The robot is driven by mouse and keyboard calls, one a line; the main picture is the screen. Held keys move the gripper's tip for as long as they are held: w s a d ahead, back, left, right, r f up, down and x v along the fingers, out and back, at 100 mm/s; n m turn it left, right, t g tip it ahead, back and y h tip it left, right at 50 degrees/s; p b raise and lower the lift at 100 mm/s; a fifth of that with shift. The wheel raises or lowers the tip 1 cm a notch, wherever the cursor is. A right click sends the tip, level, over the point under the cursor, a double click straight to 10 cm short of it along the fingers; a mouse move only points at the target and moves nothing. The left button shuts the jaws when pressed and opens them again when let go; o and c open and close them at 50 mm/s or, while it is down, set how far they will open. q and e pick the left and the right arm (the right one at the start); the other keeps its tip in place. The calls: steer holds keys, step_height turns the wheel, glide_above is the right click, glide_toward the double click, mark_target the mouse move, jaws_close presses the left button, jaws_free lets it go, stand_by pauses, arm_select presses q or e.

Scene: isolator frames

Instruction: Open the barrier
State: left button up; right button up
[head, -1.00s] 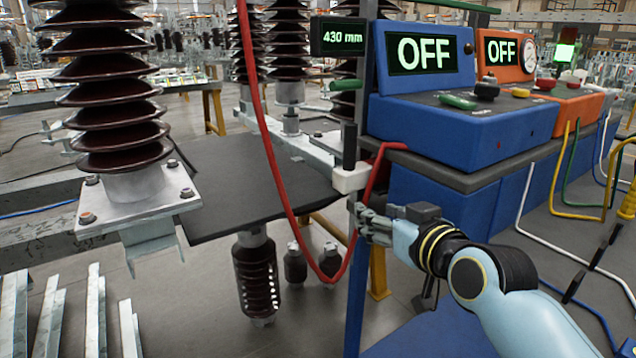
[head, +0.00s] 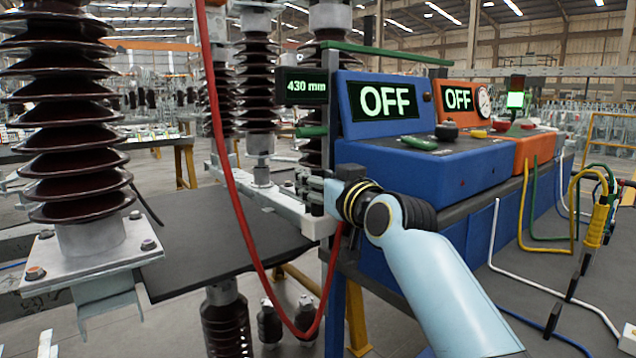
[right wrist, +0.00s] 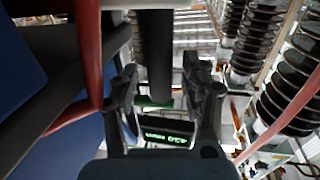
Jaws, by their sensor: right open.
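My right gripper (head: 308,188) is open, at the height of a black upright handle (right wrist: 158,60) on the post. In the right wrist view, the open fingers (right wrist: 155,90) stand on either side of the handle's line; I cannot tell whether they touch it. The handle rises above a white block (head: 319,226). A green grip (head: 311,131) sits higher on the post, under the 430 mm display (head: 305,87). A long green bar (head: 385,52) runs across above the consoles. I cannot tell which part is the barrier. My left gripper is not in view.
A red cable (head: 238,205) hangs in a loop left of the post. The blue console (head: 425,165) and orange console (head: 535,148) both read OFF. Brown ribbed insulators (head: 70,130) and a dark tabletop (head: 190,235) stand left. Yellow-handled leads (head: 597,226) hang right.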

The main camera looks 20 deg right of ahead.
jaws_close()
stand_by(0.3)
steer(key=shift+w, duration=0.1)
